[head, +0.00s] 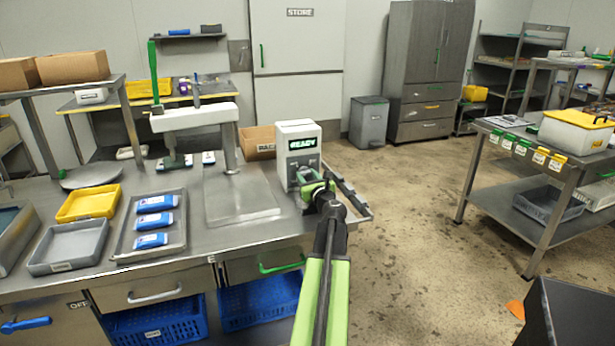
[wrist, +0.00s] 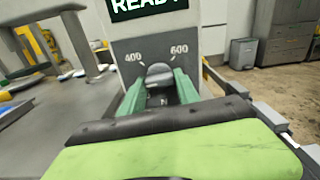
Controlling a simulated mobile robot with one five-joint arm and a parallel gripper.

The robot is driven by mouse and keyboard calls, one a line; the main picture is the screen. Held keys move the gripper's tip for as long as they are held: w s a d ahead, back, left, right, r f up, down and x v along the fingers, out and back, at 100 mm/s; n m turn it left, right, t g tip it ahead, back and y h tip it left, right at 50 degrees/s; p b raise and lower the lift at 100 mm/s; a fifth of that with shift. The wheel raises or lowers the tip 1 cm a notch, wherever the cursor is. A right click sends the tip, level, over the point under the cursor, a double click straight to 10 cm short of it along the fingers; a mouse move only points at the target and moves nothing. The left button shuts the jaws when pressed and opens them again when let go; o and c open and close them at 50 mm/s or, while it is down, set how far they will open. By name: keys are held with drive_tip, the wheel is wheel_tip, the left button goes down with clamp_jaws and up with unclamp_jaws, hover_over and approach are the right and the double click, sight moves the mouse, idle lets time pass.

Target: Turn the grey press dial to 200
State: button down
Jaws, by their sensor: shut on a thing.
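The grey press dial (wrist: 159,73) is on the front of a pale control box (head: 297,130) at the right end of the steel bench. Marks 400 and 600 show above the dial in the wrist view; the 200 mark is not visible. My gripper (wrist: 158,88) is shut on the dial, with a green finger on each side of it. In the head view my gripper (head: 311,180) is at the box's front and hides the dial. The dial's exact setting cannot be told. The display (head: 302,143) above it reads READY.
A white press arm (head: 195,117) stands left of the box. A grey tray (head: 122,243) with blue packs and a yellow bin (head: 88,203) are on the bench. A low rail (head: 350,197) runs right of the box. Open floor lies to the right.

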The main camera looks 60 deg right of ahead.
drive_tip(key=n, duration=0.5)
drive_tip(key=shift+s, duration=0.1)
idle(0.4)
drive_tip(key=c, duration=0.9)
unclamp_jaws()
drive_tip(key=v, duration=1.2)
drive_tip(key=shift+d, duration=0.1)
